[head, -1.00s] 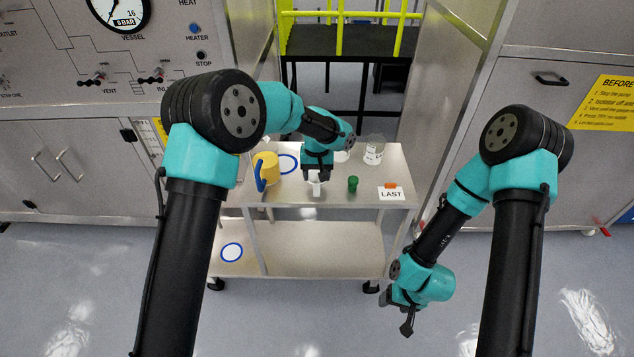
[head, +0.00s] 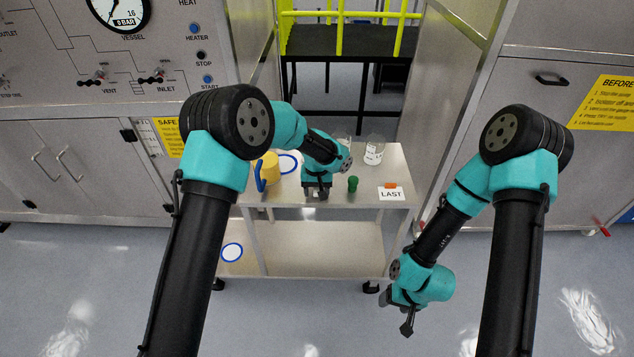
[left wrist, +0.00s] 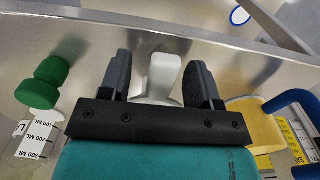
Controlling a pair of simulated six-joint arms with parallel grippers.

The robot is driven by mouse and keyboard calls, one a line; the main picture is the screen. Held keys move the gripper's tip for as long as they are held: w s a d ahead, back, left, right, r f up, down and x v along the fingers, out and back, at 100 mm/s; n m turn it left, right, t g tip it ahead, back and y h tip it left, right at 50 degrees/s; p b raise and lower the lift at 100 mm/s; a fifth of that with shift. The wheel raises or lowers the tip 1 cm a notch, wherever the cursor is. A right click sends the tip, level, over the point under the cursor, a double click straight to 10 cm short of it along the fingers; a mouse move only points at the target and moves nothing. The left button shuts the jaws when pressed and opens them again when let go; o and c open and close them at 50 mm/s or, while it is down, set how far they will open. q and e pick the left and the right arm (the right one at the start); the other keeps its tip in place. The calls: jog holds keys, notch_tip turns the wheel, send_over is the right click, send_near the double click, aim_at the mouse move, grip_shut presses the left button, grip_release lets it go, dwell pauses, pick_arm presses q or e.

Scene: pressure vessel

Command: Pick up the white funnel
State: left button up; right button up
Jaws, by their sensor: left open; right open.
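The white funnel (left wrist: 162,78) shows in the left wrist view between the two fingers of my open left gripper (left wrist: 158,80), with a gap on either side of it. Its lower part is hidden behind the gripper body. In the head view my left gripper (head: 317,194) is low over the front of the cart top and hides most of the funnel. My right gripper (head: 407,322) hangs open and empty to the right of the cart, away from the funnel.
On the cart top (head: 350,200), a yellow jug (head: 267,168) with a blue handle stands left of my left gripper. A green object (head: 352,184), a LAST card (head: 391,194) and a clear beaker (head: 373,153) are to the right. A blue ring (head: 232,252) marks the lower shelf.

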pick_arm(q)
jog(key=shift+f, duration=0.15)
dwell(0.3)
grip_shut()
dwell(0.5)
jog(key=shift+r, duration=1.55)
jog(key=shift+s+r, duration=0.2)
jog(key=shift+r, duration=0.05)
jog(key=s+r, duration=0.1)
jog(key=s, duration=1.4)
jog(key=shift+s+r, duration=0.15)
jog(key=shift+s, duration=0.15)
jog(key=shift+w, duration=0.1)
